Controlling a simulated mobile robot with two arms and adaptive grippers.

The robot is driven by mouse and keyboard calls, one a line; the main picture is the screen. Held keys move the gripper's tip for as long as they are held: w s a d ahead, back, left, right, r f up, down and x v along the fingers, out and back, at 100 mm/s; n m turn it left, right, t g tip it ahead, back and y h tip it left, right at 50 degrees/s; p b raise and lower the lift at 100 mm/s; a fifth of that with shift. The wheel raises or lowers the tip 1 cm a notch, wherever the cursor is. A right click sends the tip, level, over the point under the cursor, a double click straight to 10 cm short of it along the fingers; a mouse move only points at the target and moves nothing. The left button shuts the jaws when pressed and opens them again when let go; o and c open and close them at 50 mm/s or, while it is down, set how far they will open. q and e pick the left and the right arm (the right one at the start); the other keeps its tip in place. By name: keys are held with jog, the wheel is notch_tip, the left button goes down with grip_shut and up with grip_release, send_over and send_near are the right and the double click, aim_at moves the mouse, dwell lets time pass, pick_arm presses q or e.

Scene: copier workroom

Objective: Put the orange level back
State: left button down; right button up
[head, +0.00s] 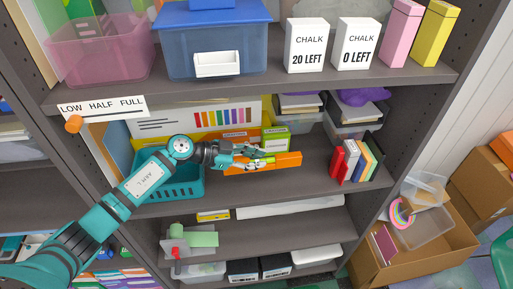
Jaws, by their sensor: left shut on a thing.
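The orange level (289,160) is a long orange bar in the middle shelf bay, lying roughly level from left to right. My left gripper (266,158) reaches in from the left and is shut on it, covering part of its left half. I cannot tell whether the level touches the shelf board. My right gripper is not in view.
A teal basket (183,190) stands left of the level, under my left arm. A green box (275,138) is behind it, and small upright books (351,162) stand to the right. Chalk boxes (307,46) and bins fill the shelf above. Some bare shelf shows before the books.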

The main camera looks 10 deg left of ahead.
pick_arm(q)
jog(key=shift+w+d+f, duration=0.1)
jog(key=shift+w+f, duration=0.05)
jog(key=shift+w, duration=0.05)
jog(key=shift+p, duration=0.65)
notch_tip(320, 180, down, 5)
jog(key=b, duration=0.2)
jog(key=shift+b, duration=0.35)
jog(key=shift+f, duration=0.3)
jog(key=shift+f+b, duration=0.3)
jog(key=shift+f, duration=0.95)
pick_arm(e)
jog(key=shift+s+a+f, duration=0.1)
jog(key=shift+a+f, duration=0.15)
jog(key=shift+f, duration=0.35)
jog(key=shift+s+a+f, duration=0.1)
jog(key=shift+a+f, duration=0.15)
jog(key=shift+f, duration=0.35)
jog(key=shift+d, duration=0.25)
